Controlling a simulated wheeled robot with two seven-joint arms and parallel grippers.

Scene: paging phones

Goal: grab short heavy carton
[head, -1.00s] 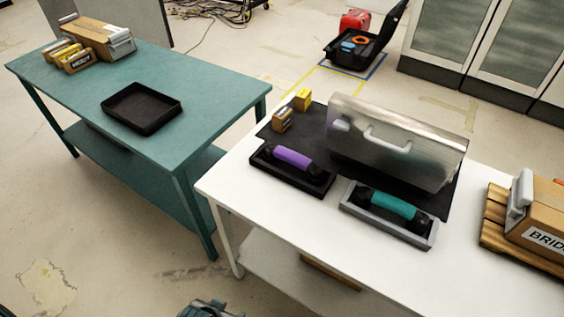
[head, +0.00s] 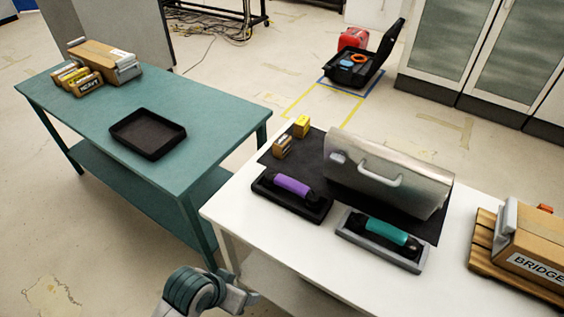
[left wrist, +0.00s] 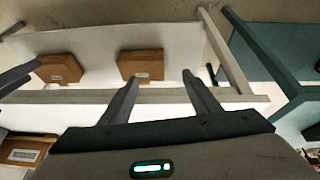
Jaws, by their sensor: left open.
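A small brown carton with a label that seems to read HEAVY (head: 90,88) stands at the far left end of the green table (head: 210,145). A longer brown carton with grey ends (head: 105,58) lies right behind it. In the left wrist view, two brown cartons with white labels, one on the left (left wrist: 60,69) and one in the middle (left wrist: 140,65), rest on the white table's lower shelf. Their labels are too small to read. My left gripper (left wrist: 162,78) is open and empty, apart from these cartons. My right gripper is not in view.
The white table (head: 300,260) holds a metal cover (head: 390,185), purple-handled (head: 292,187) and teal-handled (head: 380,230) tools, and a BRIDGE box (head: 535,245). A black tray (head: 148,133) lies on the green table. Another labelled carton (left wrist: 25,151) shows at the lower left of the wrist view.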

